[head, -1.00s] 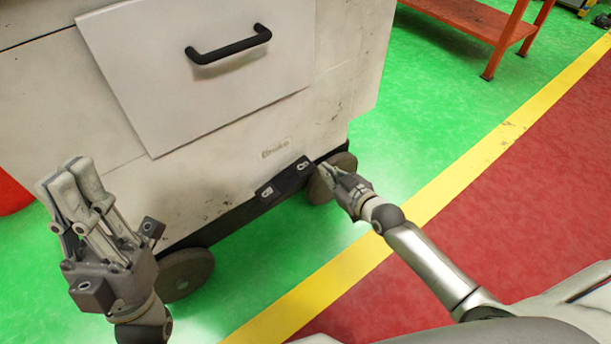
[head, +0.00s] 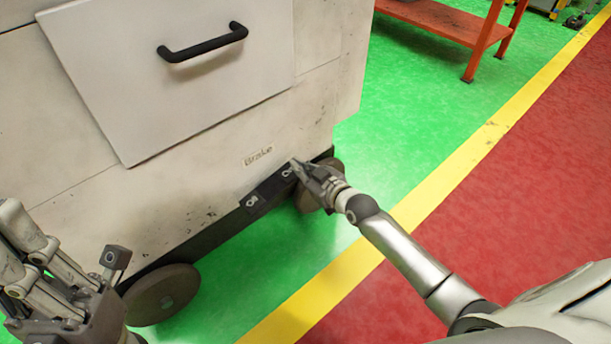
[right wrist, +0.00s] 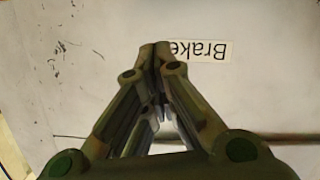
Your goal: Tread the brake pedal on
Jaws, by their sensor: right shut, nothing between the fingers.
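The brake pedal (head: 268,191) is a black bar with two light marks, low on the front of a white cart (head: 75,190). A "Brake" label (head: 258,156) is just above it and shows upside down in the right wrist view (right wrist: 198,50). My right gripper (head: 295,164) is shut and empty. Its tips are at the pedal's right end, overlapping it in the head view; I cannot tell whether they touch. In the right wrist view the right fingertips (right wrist: 155,50) partly cover the label. My left gripper (head: 15,240) is at the lower left, partly cut off.
The cart has a panel with a black handle (head: 203,43) and dark wheels (head: 162,294) beneath. An orange bench (head: 440,28) stands at the upper right. Green floor is open right of the cart, with a yellow line (head: 470,150) and red floor beyond.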

